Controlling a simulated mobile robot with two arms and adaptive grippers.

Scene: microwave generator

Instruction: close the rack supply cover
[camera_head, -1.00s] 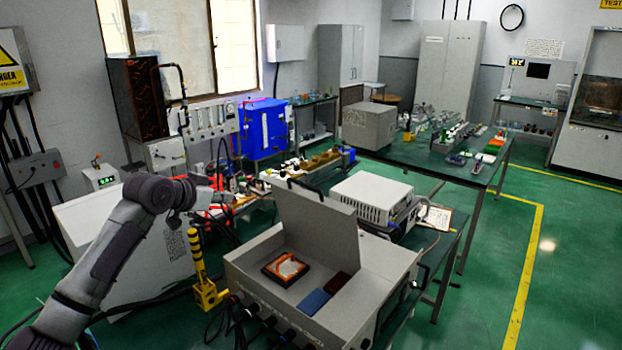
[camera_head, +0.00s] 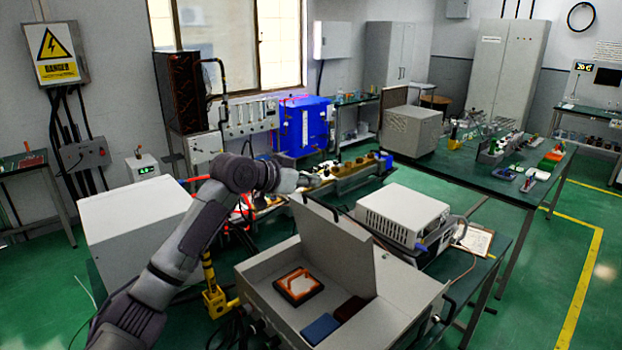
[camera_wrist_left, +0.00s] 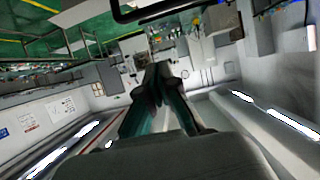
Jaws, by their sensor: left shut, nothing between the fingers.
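The rack supply is a grey open-topped box (camera_head: 415,285) at the front of the bench. Its cover (camera_head: 335,250) stands raised and tilted up at the back, with a dark handle along the upper edge. My left gripper (camera_head: 314,181) is just above and behind the cover's upper left corner; whether it touches is not clear. In the left wrist view the fingers (camera_wrist_left: 158,84) are together with nothing between them. A dark bar-like handle (camera_wrist_left: 165,12) crosses the top of that view. My right gripper is not in view.
Inside the box lie an orange-and-black square part (camera_head: 298,286), a blue block (camera_head: 320,328) and a dark red block (camera_head: 351,309). A white instrument (camera_head: 402,216) stands close behind the cover. A yellow post (camera_head: 212,290) stands left of the box.

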